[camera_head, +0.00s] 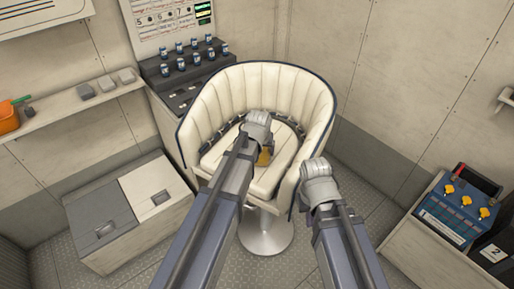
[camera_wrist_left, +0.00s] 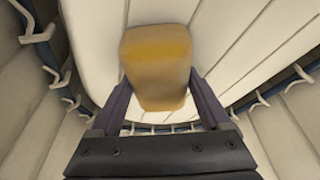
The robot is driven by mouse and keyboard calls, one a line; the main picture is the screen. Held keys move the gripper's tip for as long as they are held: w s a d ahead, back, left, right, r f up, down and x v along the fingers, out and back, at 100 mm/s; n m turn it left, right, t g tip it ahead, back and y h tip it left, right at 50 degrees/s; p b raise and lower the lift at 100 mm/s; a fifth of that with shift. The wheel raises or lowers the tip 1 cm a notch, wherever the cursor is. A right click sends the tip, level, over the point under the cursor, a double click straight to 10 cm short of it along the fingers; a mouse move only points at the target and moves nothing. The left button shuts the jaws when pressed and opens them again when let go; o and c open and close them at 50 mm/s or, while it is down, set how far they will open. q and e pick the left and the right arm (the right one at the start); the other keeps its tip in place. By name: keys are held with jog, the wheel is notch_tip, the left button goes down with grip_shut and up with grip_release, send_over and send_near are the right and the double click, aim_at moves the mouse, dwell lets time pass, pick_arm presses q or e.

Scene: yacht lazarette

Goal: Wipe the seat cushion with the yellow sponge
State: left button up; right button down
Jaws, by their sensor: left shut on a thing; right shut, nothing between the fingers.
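A cream tub chair with a dark blue trimmed, curved back stands at the centre of the head view. Its seat cushion (camera_head: 265,182) is cream with lengthwise seams, and it also shows in the left wrist view (camera_wrist_left: 220,40). My left gripper (camera_head: 262,140) is over the cushion, shut on the yellow sponge (camera_wrist_left: 157,60). In the head view only a small part of the sponge (camera_head: 264,158) shows beside the gripper. I cannot tell whether the sponge touches the cushion. My right gripper (camera_head: 317,178) is shut and empty, by the chair's right front edge.
A grey console with several small blue-and-white cylinders (camera_head: 180,68) stands behind the chair on the left. A low two-lid locker (camera_head: 130,205) is at left. A shelf (camera_head: 70,104) holds an orange container (camera_head: 8,117). A blue box with yellow knobs (camera_head: 460,205) sits at right. Floor is clear between.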

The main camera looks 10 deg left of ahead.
pick_arm(q)
jog(key=shift+d+r, duration=0.1)
jog(key=shift+d, duration=0.1)
jog(key=shift+a, duration=0.1)
jog(key=shift+w+a, duration=0.4)
jog(key=shift+a, duration=0.35)
jog(key=shift+w+a, duration=0.35)
jog(key=shift+a, duration=0.55)
jog(key=shift+a, duration=0.1)
jog(key=shift+w+a, duration=0.45)
jog(key=shift+a, duration=0.4)
jog(key=shift+w+a, duration=0.45)
jog(key=shift+a, duration=0.4)
notch_tip(320, 180, up, 6)
jog(key=p, duration=0.6)
jog(key=shift+d, duration=0.1)
